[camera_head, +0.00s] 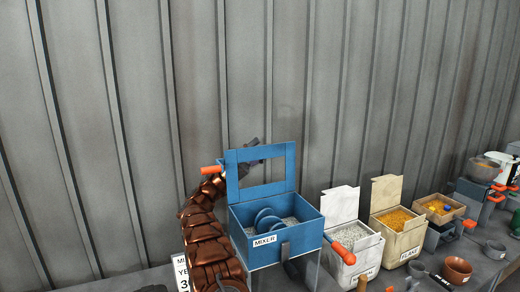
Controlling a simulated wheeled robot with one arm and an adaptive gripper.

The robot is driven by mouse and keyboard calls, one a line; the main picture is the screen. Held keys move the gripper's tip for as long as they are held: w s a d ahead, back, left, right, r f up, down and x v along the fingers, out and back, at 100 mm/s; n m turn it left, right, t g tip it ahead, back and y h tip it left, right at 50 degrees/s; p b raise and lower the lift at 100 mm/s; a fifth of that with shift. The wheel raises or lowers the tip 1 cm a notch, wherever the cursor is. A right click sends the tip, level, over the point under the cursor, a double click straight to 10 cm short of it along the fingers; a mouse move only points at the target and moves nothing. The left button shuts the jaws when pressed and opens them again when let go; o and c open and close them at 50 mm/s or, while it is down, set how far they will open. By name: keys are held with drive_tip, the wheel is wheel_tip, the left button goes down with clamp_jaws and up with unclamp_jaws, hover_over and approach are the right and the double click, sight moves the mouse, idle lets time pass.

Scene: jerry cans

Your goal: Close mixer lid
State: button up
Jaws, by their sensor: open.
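The blue mixer (290,237) stands on the bench with a "MIXER" label on its front. Its blue lid (233,192), a frame with a rectangular window, stands upright at the back of the box, so the mixer is open. Several blue discs (267,220) and pale grains show inside. An orange-tipped handle (210,170) sticks out at the lid's left edge. My bronze arm rises left of the mixer. My dark gripper (253,148) is behind the lid, showing above its top edge and partly through the window. It is open; its fingers are mostly hidden, and contact with the lid cannot be told.
A lever with an orange grip (347,257) sits at the mixer's right side. White bins of pale grains (350,238) and yellow flakes (396,220) stand to the right, with bowls (457,270) beyond. A corrugated metal wall (300,80) stands behind. The space above the mixer is clear.

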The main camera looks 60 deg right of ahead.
clamp_jaws()
idle(0.4)
